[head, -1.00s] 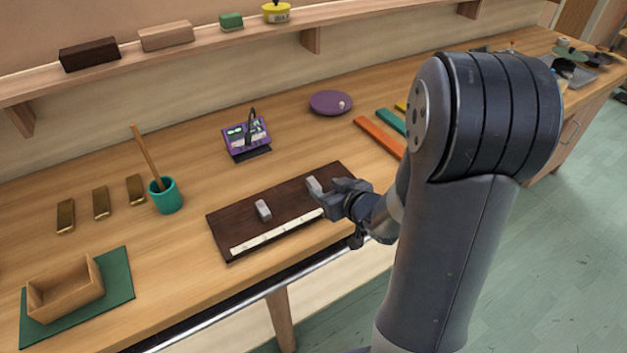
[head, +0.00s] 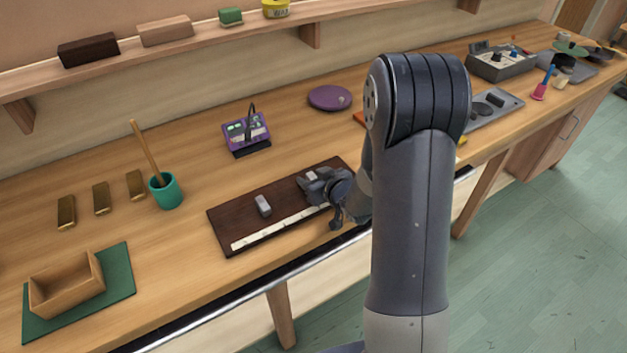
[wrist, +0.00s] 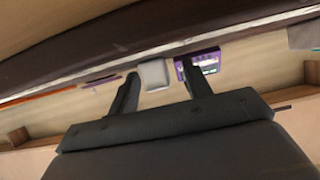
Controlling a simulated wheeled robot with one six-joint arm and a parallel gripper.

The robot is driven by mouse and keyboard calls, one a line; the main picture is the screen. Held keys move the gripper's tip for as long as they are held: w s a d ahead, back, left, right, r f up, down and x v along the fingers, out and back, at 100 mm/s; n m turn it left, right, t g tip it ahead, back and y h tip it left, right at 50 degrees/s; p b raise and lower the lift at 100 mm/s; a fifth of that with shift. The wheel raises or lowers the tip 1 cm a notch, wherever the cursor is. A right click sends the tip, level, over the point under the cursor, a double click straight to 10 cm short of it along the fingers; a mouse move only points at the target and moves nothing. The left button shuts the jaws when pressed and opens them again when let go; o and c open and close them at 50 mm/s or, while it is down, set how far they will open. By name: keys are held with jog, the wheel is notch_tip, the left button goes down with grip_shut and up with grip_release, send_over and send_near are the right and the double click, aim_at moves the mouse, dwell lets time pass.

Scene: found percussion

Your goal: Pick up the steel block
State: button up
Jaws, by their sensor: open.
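Two small grey metal-looking blocks sit on the dark wooden board (head: 232,220). One, the left block (head: 264,205), stands clear of my arm. The other, the right block (head: 312,176), is at my gripper (head: 305,184) and partly hidden by it. I cannot tell from looks alone which is steel. In the wrist view my gripper (wrist: 158,84) is open, and a pale grey block (wrist: 153,75) shows between the two fingers, near their tips. I see no clear contact with either finger.
A white ruled strip (head: 275,230) runs along the board's front edge. Behind stand a purple meter (head: 245,133) and a purple disc (head: 329,97). To the left are a teal cup (head: 167,193) with a stick, several brass bars (head: 101,197) and a wooden tray (head: 68,296).

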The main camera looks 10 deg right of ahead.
grip_shut()
dwell(0.5)
jog(key=shift+r, duration=0.1)
